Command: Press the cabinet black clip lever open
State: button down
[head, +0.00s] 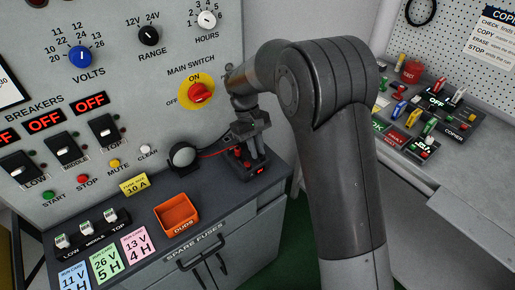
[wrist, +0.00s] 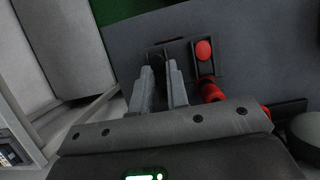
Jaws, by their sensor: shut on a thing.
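The black clip lever (wrist: 156,58) shows in the wrist view between the fingertips of my gripper (wrist: 159,72), on a dark terminal block at the far end of the cabinet top. My gripper is shut on the lever; the fingers cover part of it. Beside it, to the right in that view, stands a red clip (wrist: 204,50) with a red plug below it, apart from the fingers. In the head view my gripper (head: 247,150) points down over the block at the right end of the cabinet top, and the black lever is hidden there.
A dark round knob-like thing (head: 182,155) and a red lead lie left of my gripper. An orange tray (head: 177,214) sits nearer on the cabinet top. The panel with the red main switch (head: 200,93) rises behind. A second bench (head: 470,205) stands right.

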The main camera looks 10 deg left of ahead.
dwell(0.3)
jog(key=c, duration=1.4)
grip_release()
jog(key=v, duration=1)
jog(key=shift+r, duration=0.4)
jog(key=shift+w+a, duration=0.1)
